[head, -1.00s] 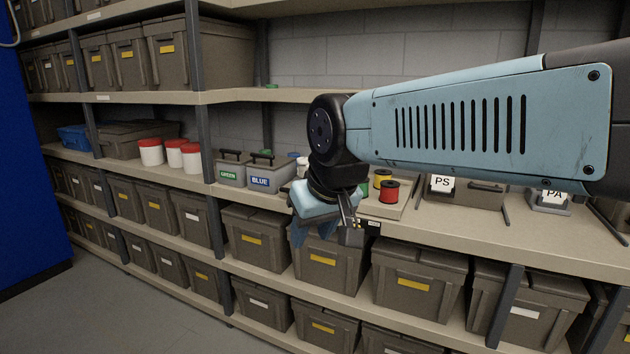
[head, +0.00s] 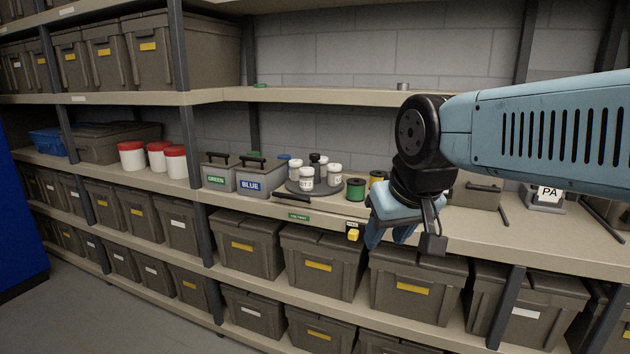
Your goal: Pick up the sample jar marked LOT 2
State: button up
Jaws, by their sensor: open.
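The labels are too small to read, so I cannot tell which jar is LOT 2. My gripper (head: 390,236) is open and empty, pointing down in front of the shelf edge, to the right of the turntable and apart from it.
Left of the turntable stand grey boxes marked GREEN (head: 217,178) and BLUE (head: 259,180). A green spool (head: 355,189) and a yellow spool (head: 378,177) are between turntable and arm.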

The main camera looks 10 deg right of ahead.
aim_at(306, 175)
jog(key=z, duration=0.1)
jog(key=i, duration=1)
jog(key=u, duration=0.1)
